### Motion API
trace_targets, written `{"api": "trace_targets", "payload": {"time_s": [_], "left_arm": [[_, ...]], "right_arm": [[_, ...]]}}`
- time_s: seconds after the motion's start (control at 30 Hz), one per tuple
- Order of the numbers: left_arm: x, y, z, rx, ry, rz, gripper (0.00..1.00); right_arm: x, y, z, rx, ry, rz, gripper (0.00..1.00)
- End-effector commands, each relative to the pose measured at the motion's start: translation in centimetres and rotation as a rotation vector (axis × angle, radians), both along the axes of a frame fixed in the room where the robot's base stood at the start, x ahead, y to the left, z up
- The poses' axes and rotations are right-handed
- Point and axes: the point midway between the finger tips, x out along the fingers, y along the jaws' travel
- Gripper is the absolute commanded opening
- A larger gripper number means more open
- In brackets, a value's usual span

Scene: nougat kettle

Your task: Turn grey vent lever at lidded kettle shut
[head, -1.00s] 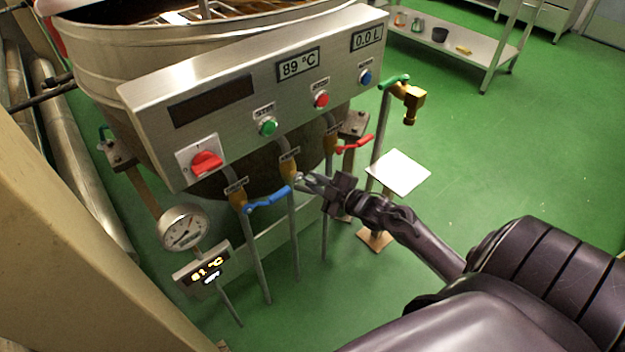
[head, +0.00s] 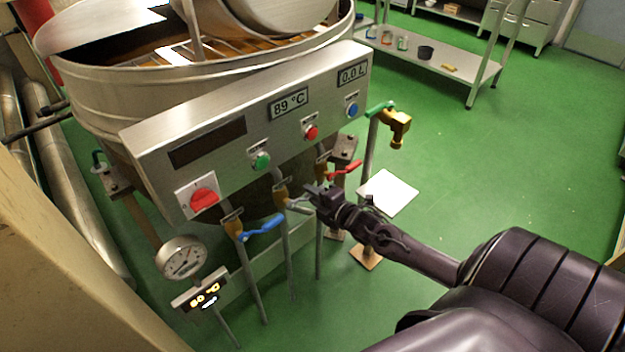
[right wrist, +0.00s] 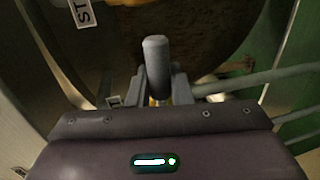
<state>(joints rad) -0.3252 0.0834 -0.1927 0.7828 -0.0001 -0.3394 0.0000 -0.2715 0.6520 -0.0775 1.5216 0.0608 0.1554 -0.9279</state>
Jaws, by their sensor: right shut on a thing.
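The lidded kettle (head: 90,105) is a large steel vessel behind a slanted control panel (head: 310,92). Below the panel are three valves on thin pipes: one with a blue lever (head: 262,229), a middle one with the grey vent lever (head: 297,206), and one with a red lever (head: 345,169). The grey lever sticks out to the right from its brass valve body (head: 281,194). My right gripper (head: 312,192) is at its free end. In the right wrist view the lever's rounded grey end (right wrist: 155,62) stands between my fingers, which are shut on it. My left gripper is out of view.
The blue and red levers flank my right gripper closely. A dial gauge (head: 181,257) hangs at the lower left. A green-handled brass tap (head: 397,126) stands right, near a white plate (head: 388,193). The green floor (head: 510,150) to the right is open.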

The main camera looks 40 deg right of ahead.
Motion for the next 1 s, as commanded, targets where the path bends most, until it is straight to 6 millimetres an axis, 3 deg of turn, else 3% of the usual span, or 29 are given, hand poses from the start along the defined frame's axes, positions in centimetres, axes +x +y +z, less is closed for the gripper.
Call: {"api": "trace_targets", "payload": {"time_s": [0.53,0.57,0.67,1.0], "left_arm": [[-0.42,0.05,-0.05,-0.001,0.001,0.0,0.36],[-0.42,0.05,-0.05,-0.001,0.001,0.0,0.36],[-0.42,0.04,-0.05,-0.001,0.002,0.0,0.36],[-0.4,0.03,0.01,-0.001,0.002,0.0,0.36]], "right_arm": [[0.03,-0.01,0.19,-0.025,-0.003,0.0,0.0],[0.03,-0.01,0.19,-0.025,-0.003,0.0,0.23],[0.03,0.0,0.19,-0.024,-0.003,0.0,0.36],[-0.21,0.0,0.19,-0.022,-0.002,0.0,0.38]]}}
